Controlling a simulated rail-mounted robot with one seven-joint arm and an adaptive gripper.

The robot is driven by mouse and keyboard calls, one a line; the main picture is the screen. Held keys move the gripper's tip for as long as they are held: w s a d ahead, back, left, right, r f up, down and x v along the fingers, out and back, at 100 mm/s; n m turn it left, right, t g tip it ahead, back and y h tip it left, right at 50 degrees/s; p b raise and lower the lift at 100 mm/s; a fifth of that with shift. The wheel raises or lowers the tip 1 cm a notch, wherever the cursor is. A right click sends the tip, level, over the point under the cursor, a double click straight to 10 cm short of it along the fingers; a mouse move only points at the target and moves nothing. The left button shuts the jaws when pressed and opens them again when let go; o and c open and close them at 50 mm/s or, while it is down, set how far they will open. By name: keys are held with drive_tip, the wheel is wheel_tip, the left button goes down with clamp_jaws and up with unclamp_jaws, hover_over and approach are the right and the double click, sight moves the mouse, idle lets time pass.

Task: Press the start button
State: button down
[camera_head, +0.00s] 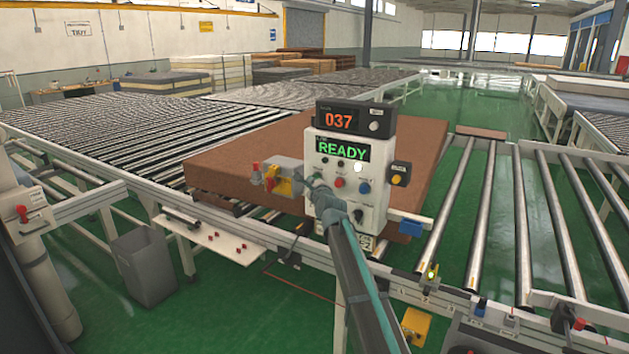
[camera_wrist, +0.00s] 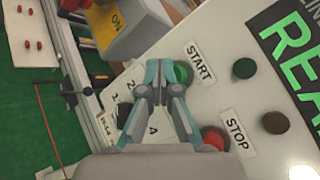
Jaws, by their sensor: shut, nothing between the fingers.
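The white control box (camera_head: 380,215) stands in the middle of the head view, with a green READY display (camera_head: 342,150). In the wrist view the green start button (camera_wrist: 183,73) sits beside its START label (camera_wrist: 200,65). My gripper (camera_wrist: 165,66) is shut and empty. Its fingertips overlap the left side of the start button in the picture and hide part of it; I cannot tell whether they touch it. In the head view my gripper (camera_head: 311,181) is at the box's left front and the start button is hidden. The red stop button (camera_wrist: 213,138) lies below, beside its STOP label (camera_wrist: 238,136).
A grey and yellow ON switch unit (camera_head: 283,177) is close on the left. A brown mattress (camera_head: 240,150) lies behind on the conveyor. Rollers (camera_head: 490,215) run at the right.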

drive_tip(key=shift+w+d+b, duration=0.35)
drive_tip(key=shift+w+b, duration=0.15)
drive_tip(key=shift+w, duration=0.25)
idle(0.8)
drive_tip(key=shift+s, duration=0.15)
drive_tip(key=shift+s+a+p, duration=0.3)
drive_tip(key=shift+s+p, duration=0.2)
drive_tip(key=shift+p, duration=0.2)
drive_tip(key=shift+s+a+p, duration=0.25)
drive_tip(key=shift+s+p, duration=0.25)
drive_tip(key=shift+p, duration=0.2)
drive_tip(key=shift+s+a, duration=0.1)
drive_tip(key=s+p, duration=0.1)
drive_tip(key=p, duration=0.1)
drive_tip(key=s+a+p, duration=0.1)
drive_tip(key=s+p, duration=0.1)
drive_tip(key=s+a+p, duration=0.1)
drive_tip(key=p, duration=0.2)
drive_tip(key=shift+s+a, duration=0.1)
drive_tip(key=shift+s, duration=0.05)
